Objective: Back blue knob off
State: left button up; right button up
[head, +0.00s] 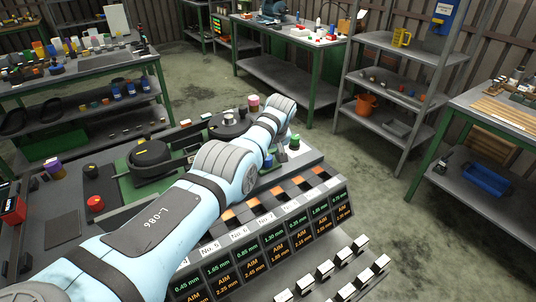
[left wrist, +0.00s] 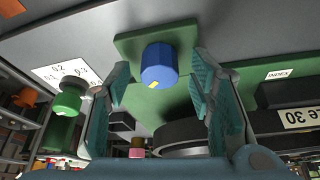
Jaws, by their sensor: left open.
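A blue knob (left wrist: 158,64) with a small yellow mark sits on a green plate (left wrist: 128,44) in the left wrist view. My left gripper (left wrist: 160,72) is open, with one finger on each side of the knob and a visible gap to both. My right gripper is in neither view.
A green knob (left wrist: 68,98) stands beside a card with numbers (left wrist: 70,76). A dark round dial (left wrist: 180,138) and an INDEX label (left wrist: 281,73) are on the other side. A red knob (head: 95,203) and a row of numbered displays (head: 268,240) are near my arm.

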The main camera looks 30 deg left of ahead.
pick_arm(q)
jog(key=shift+d+r, duration=0.15)
jog(key=shift+r, duration=0.45)
jog(key=v, duration=1)
jog(key=shift+s+r, duration=0.2)
jog(key=shift+r, duration=0.15)
